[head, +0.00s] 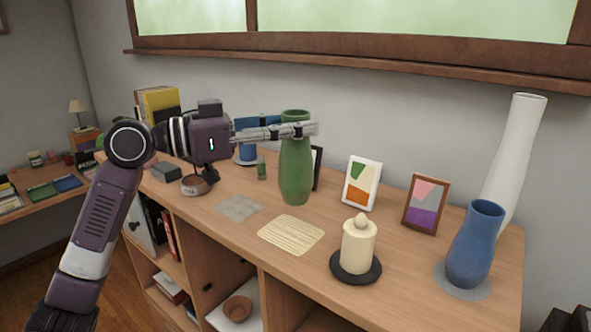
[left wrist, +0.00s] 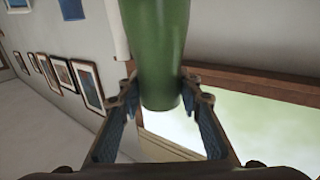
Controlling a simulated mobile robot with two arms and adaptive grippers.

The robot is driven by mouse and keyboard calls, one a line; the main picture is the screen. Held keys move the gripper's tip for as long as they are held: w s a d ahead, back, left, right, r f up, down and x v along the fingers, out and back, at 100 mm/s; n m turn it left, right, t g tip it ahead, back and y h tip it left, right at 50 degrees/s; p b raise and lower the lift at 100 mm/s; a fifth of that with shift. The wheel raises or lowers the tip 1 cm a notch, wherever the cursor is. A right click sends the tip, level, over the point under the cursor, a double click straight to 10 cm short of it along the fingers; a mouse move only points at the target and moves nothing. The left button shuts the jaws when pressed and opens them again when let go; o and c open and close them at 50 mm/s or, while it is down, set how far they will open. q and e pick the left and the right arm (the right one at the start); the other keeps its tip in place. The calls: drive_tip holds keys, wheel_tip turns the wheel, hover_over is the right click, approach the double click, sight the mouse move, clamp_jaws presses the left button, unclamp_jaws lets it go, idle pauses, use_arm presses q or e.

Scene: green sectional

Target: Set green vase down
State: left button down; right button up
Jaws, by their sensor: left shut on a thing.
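The green vase (head: 295,175) is upright over the wooden cabinet top (head: 395,285), near the middle. I cannot tell whether its base touches the wood. My left gripper (head: 298,130) reaches in from the left and is shut on the vase's upper part, just below the rim. In the left wrist view the green vase (left wrist: 163,45) sits between the two fingers of the left gripper (left wrist: 162,92). My right gripper is not in view.
A pale striped mat (head: 291,235) and a grey mat (head: 239,208) lie in front of the vase. A cream candle (head: 358,245) on a dark dish, picture frames (head: 361,184), a blue vase (head: 475,245) and a tall white vase (head: 513,150) stand to the right. A small bowl (head: 195,186) is left.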

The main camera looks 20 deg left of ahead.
sight(282, 170)
use_arm(q)
wheel_tip(282, 170, down, 8)
drive_tip(key=shift+f+p, duration=0.1)
drive_tip(key=shift+p, duration=0.5)
drive_tip(key=shift+f, duration=0.35)
drive_tip(key=c, duration=1.4)
unclamp_jaws()
drive_tip(key=shift+f, duration=0.1)
